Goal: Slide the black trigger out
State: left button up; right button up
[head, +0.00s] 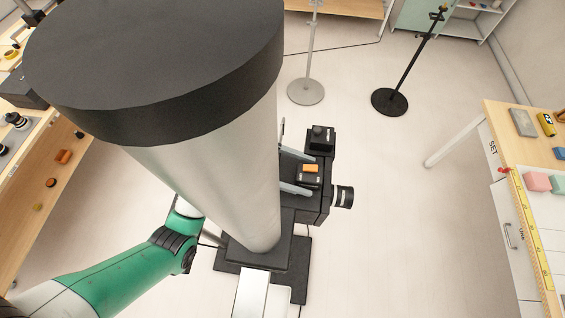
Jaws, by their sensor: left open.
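A black camera-like body (311,205) with a ribbed lens (343,197) pointing right shows beside the big column. A small black unit with a dark knob on top, apparently the black trigger (320,140), sits at its far end. My left gripper (302,172) is open. Its two pale fingers reach right from behind the column, one on the far side and one on the near side of the orange-topped unit. I cannot tell whether they touch it. The gripper's base is hidden. My right gripper is out of view.
A left table (40,190) carries dark and orange items. A grey stand (305,92) and a black stand (390,101) are farther back. Floor right of the camera is clear.

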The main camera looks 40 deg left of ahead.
aim_at(315, 178)
pick_arm(q)
jog(key=shift+x, duration=1.85)
grip_shut()
